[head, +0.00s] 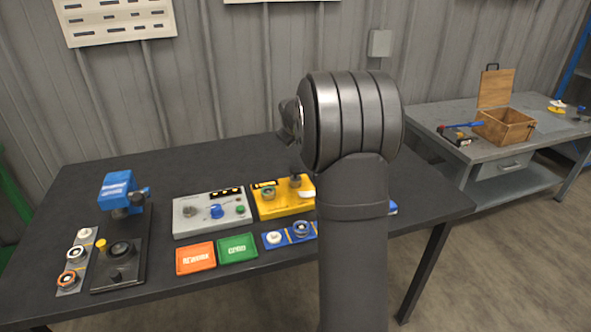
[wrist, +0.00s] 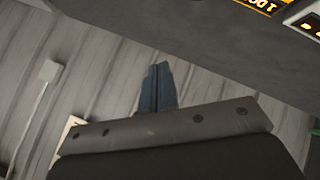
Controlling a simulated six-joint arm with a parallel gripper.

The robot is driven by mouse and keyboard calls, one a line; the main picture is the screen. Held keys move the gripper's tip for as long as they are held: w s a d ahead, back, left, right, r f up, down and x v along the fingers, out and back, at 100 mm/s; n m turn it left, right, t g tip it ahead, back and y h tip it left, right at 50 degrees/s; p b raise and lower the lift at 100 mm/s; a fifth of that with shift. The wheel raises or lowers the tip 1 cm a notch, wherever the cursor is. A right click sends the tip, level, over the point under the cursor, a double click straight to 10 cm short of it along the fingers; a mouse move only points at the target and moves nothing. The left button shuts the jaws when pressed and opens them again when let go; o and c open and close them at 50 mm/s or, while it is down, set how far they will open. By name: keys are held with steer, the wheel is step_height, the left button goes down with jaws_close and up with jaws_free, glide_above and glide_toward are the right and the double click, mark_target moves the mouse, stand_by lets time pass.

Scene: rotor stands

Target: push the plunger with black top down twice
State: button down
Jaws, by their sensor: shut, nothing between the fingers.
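My gripper (wrist: 157,72) shows in the wrist view with its two dark fingers together and nothing between them. The fingers appear against the grey wall and clear of any object. In the head view my arm covers the right part of the table and hides the fingertips. A yellow box (head: 268,208) stands partly behind my arm, with a green-ringed knob and a dark-topped part (head: 295,180) on it. I cannot tell for sure whether that part is the plunger. A grey box (head: 203,226) beside it carries a blue knob (head: 216,212), a green button and a dark knob.
A black stand with a blue head (head: 117,188) is at the left, beside a strip of round parts (head: 76,254). An orange tray (head: 196,256), a green tray (head: 238,248) and a blue strip (head: 275,246) lie in front. A wooden box (head: 505,127) is on the far-right bench.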

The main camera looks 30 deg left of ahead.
mark_target(296, 169)
steer(key=shift+f, duration=0.15)
steer(key=shift+f, duration=4.4)
steer(key=shift+f, duration=0.4)
steer(key=shift+f, duration=1.15)
steer(key=shift+r, duration=1.6)
steer(key=shift+r, duration=2.5)
